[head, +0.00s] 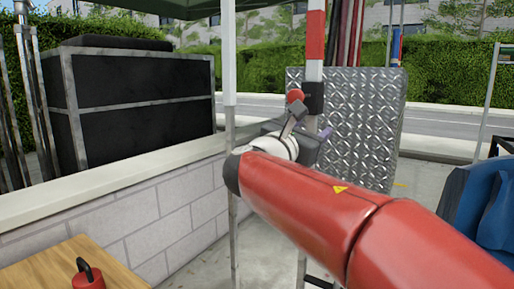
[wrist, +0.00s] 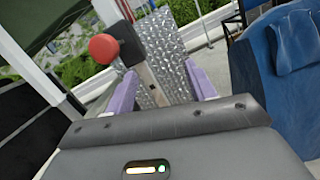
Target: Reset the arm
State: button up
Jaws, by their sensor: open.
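My gripper (head: 308,137) is at the end of my red arm in the middle of the head view, partly hidden by the arm. In the wrist view its two purple fingers (wrist: 162,88) stand apart, with nothing clamped between them. A red ball knob (wrist: 103,47) shows ahead of the left finger, and a metal bar (wrist: 148,80) appears between the fingers. The knob also shows in the head view (head: 295,96), beside a red and white pole (head: 315,45). Whether the fingers touch the bar, I cannot tell.
A diamond-plate metal panel (head: 362,110) stands behind the gripper. A low white block wall (head: 130,220) and a black case (head: 140,95) are at left. A wooden top (head: 55,268) holds a red object (head: 88,275). Blue fabric (head: 485,205) is at right.

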jog(key=s+d+f+m+g+y+p, duration=0.3)
jog(key=s+d+f+m+g+y, duration=0.35)
jog(key=s+f+m, duration=0.7)
jog(key=s+a+f+m+g+y+p, duration=0.1)
jog(key=s+a+f+m+y, duration=0.1)
jog(key=s+f+m, duration=0.4)
jog(key=s+a+f+m+g+y+p, duration=0.1)
jog(key=s+a+f+m+g+y, duration=0.1)
jog(key=s+f, duration=0.5)
jog(key=a+m+y, duration=0.1)
jog(key=m+y, duration=0.1)
jog(key=m, duration=0.1)
jog(key=shift+s+m, duration=0.15)
jog(key=shift+m, duration=0.2)
